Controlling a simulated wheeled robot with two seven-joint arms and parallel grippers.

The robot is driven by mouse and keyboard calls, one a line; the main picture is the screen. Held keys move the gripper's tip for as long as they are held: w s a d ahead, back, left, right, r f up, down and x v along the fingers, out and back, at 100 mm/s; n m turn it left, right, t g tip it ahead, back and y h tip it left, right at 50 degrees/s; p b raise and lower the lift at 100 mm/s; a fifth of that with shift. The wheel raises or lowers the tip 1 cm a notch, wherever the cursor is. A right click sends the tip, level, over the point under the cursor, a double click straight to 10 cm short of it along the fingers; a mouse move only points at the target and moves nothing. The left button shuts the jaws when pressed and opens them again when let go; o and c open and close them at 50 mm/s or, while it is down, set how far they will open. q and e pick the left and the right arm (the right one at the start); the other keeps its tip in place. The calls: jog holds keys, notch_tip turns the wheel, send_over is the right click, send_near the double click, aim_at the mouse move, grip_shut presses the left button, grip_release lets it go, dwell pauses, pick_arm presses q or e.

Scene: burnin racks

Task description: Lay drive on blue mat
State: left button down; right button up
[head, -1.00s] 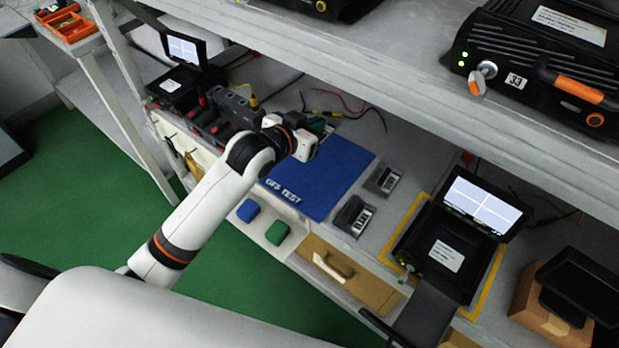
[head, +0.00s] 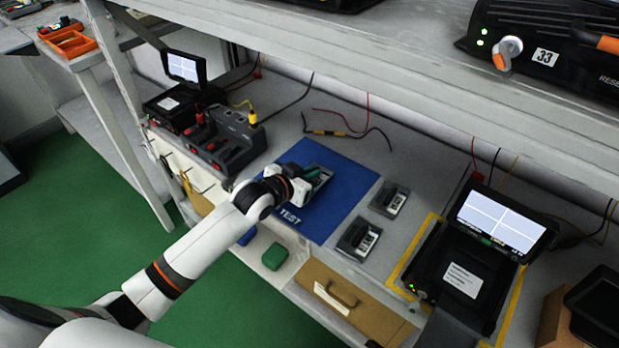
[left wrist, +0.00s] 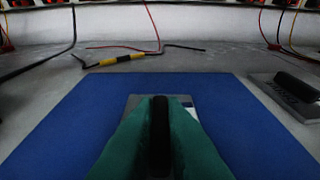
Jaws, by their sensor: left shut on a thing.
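The blue mat (head: 348,186) lies on the bench, with white "TEST" lettering partly hidden by my arm. It fills much of the left wrist view (left wrist: 65,130). My left gripper (head: 312,176) is over the mat. Its green fingers (left wrist: 160,140) are shut on the black handle of a drive (left wrist: 158,120). The drive's silver body shows just beyond the fingers, flat over the mat. I cannot tell whether it touches the mat. My right gripper is not in view.
Two other drives (head: 358,238) (head: 388,199) lie right of the mat. A dock with red-marked slots (head: 222,143) stands left. A black unit with a lit screen (head: 500,220) sits farther right. A black-and-yellow cable (head: 330,133) lies behind the mat. The shelf hangs above.

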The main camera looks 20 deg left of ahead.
pick_arm(q)
jog(key=shift+f, duration=0.3)
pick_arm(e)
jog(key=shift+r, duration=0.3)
pick_arm(q)
jog(key=shift+f, duration=0.1)
jog(key=c, duration=1.5)
grip_release()
